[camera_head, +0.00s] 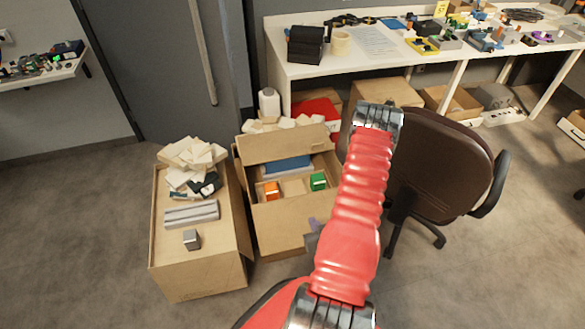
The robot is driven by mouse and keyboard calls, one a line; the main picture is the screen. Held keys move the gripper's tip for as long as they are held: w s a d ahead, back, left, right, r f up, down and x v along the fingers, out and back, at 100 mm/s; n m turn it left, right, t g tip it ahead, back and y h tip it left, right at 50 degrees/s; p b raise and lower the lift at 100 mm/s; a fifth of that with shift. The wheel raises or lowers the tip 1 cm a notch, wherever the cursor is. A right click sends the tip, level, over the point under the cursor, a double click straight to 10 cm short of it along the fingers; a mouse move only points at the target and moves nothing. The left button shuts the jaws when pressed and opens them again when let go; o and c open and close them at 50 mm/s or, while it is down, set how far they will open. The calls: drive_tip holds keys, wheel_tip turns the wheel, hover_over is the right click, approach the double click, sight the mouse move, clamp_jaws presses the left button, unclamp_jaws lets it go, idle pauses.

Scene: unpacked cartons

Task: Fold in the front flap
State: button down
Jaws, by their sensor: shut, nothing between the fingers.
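The open carton (266,228) stands on the floor in the middle of the view. Its back flap (282,144) stands up behind the opening. A broad brown panel faces me below the opening; I cannot tell the front flap from the front wall there. Inside are an orange box (271,190), a green box (318,181) and a blue item (288,165). My gripper (314,228) shows as a small grey and purple piece in front of the carton's right front side, mostly hidden behind my red arm. It is shut and empty; I cannot tell whether it touches the cardboard.
A closed carton (165,255) stands close on the left, with packing pieces, grey bars (191,214) and a small grey block (192,239) on top. A brown office chair (440,160) is at the right. A white workbench (300,68) stands behind. Floor is clear at front left.

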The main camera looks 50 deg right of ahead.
drive_tip(key=w+d+r, duration=0.3)
drive_tip(key=w+r, duration=0.2)
drive_tip(key=r, duration=0.5)
drive_tip(key=w+d+r, duration=0.3)
drive_tip(key=w+d, duration=0.2)
drive_tip(key=w, duration=0.3)
drive_tip(key=w+d+f, duration=0.6)
drive_tip(key=w+f, duration=0.4)
drive_tip(key=f, duration=0.3)
drive_tip(key=shift+w+d+f, duration=0.2)
drive_tip(key=shift+w, duration=0.1)
idle(0.6)
drive_tip(key=shift+r, duration=0.1)
wheel_tip(320, 180, up, 7)
drive_tip(key=shift+w+d, duration=0.15)
drive_tip(key=shift+w, duration=0.15)
idle(0.6)
idle(0.3)
